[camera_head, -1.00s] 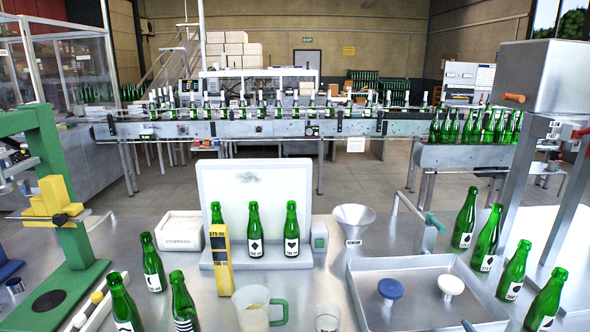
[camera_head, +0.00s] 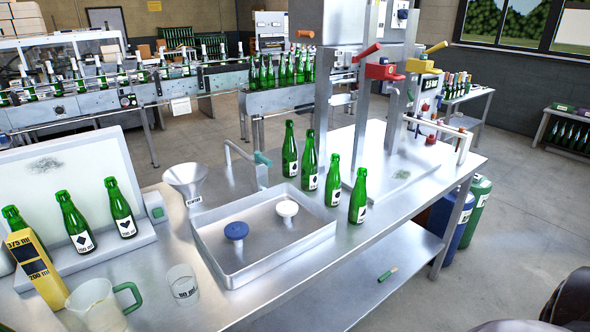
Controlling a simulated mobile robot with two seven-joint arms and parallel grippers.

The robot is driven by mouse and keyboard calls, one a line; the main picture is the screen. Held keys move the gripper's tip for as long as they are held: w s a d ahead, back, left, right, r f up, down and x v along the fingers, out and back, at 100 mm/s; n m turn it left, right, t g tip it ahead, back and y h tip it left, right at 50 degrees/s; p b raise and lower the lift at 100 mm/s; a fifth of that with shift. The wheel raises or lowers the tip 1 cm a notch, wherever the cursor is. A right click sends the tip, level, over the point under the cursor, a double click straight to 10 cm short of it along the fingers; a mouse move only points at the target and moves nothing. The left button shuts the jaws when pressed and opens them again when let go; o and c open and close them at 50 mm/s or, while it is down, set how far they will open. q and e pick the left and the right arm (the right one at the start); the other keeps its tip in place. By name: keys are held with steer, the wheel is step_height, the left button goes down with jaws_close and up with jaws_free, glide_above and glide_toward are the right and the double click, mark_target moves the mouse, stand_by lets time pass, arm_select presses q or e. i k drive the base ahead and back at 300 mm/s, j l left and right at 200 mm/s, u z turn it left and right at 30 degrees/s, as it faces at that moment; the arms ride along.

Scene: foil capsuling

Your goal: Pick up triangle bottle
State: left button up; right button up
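Several green bottles stand upright on the metal table. A row to the right of the tray has a back bottle (camera_head: 290,150), a second (camera_head: 309,162), a third (camera_head: 332,182) and a front bottle (camera_head: 358,196). Their dark label marks are too small for me to tell which is a triangle. By the white panel stand a bottle with a diamond mark (camera_head: 75,222), one with a heart-like mark (camera_head: 120,208), and one partly hidden bottle (camera_head: 20,228). Neither of my grippers is in view.
The metal tray (camera_head: 206,246) holds a blue stopper (camera_head: 236,231) and a white one (camera_head: 287,209). A funnel (camera_head: 186,178), jug (camera_head: 95,305), small glass (camera_head: 183,284) and yellow gauge (camera_head: 38,272) stand left. A press with a red part (camera_head: 383,71) stands behind the bottle row.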

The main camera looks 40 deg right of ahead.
mark_target(358, 202)
steer(key=z, duration=1.6)
